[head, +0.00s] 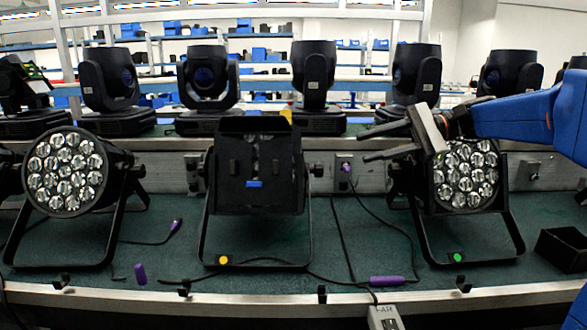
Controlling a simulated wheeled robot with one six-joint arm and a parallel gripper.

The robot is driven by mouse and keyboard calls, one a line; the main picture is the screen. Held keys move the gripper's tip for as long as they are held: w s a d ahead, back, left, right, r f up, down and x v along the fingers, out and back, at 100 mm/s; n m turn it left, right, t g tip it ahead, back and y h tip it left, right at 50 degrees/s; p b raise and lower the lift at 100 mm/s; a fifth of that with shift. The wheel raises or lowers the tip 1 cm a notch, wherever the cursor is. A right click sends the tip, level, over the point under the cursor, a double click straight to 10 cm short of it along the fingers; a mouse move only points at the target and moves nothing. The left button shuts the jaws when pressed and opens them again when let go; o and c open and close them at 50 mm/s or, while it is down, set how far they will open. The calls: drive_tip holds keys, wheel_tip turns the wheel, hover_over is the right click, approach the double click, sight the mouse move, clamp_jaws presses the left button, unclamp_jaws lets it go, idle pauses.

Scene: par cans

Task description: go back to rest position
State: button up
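My gripper (364,145) reaches in from the right on a blue arm, with its two dark fingers pointing left and spread apart. Nothing shows between the fingers. It is in front of the upper left part of the right par can (467,178), hiding some of its lenses; I cannot tell the gap between them. The middle par can (255,180) shows a dark, flat face with a small blue mark. The left par can (66,172) shows its round lens cluster to the camera.
Several black moving-head lights (208,80) stand on the ledge behind. Cables with purple connectors (387,281) lie on the green bench top (165,270). A black open box (562,250) sits at the right. A grey block (384,317) is at the front edge.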

drive_tip(key=s+f+n+h, duration=0.2)
drive_tip(key=s+f+h, duration=0.5)
drive_tip(key=s+f, duration=0.75)
drive_tip(key=s+d+f+n+t+h, duration=0.4)
drive_tip(key=s+d+f+n+h, duration=0.3)
drive_tip(key=s+d+f, duration=0.3)
drive_tip(key=s+f, duration=0.3)
drive_tip(key=f, duration=0.1)
drive_tip(key=shift+s+d+f+h, duration=0.2)
drive_tip(key=shift+f+h, duration=0.2)
